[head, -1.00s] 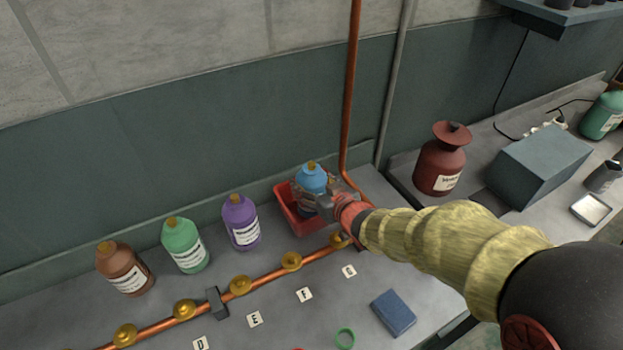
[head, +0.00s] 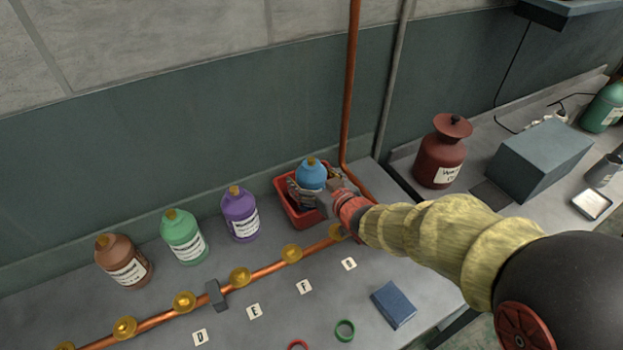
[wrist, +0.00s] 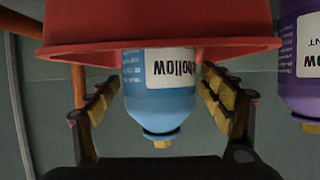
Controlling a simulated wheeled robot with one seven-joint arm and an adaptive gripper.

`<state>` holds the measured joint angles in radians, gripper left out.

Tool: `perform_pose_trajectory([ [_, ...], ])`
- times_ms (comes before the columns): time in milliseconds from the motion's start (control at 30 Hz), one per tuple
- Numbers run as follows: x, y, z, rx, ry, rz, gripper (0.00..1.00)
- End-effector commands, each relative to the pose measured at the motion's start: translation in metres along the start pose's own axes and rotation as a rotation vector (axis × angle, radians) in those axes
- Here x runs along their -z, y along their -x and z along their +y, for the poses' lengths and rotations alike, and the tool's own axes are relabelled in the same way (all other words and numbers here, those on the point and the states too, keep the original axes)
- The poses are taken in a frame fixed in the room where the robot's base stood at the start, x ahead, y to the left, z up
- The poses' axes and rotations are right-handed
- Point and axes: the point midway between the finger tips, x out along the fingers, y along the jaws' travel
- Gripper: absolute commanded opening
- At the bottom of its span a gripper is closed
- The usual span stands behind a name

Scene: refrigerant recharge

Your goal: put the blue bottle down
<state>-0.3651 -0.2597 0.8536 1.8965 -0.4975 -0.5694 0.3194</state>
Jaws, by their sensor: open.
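The blue bottle (head: 311,173) stands in the red bin (head: 288,208) at the back of the bench in the head view. Its lower part is hidden by my gripper and the bin. My gripper (head: 312,195) is open around the bottle. In the wrist view the picture is upside down. The blue bottle (wrist: 158,95) lies between the two spread fingers of my gripper (wrist: 160,98), with a gap on each side. The red bin (wrist: 155,25) shows at the top, with the bottle's base hidden in it.
The purple bottle (head: 240,215), green bottle (head: 184,237) and brown bottle (head: 124,261) stand left of the bin. A copper pipe (head: 262,271) with brass valves runs in front. A blue block (head: 393,304) lies at the front right. A dark red canister (head: 440,160) stands to the right.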

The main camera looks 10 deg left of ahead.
Motion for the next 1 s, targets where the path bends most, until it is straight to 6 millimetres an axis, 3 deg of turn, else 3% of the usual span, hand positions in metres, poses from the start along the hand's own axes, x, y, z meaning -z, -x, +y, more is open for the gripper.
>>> perform_pose_trajectory([
  [267,0.004,0.007,0.000,-0.001,0.000,0.000,0.79],
  [700,0.006,0.091,0.001,-0.002,-0.001,0.001,0.79],
  [1000,0.003,0.120,0.000,0.000,0.000,0.000,0.79],
])
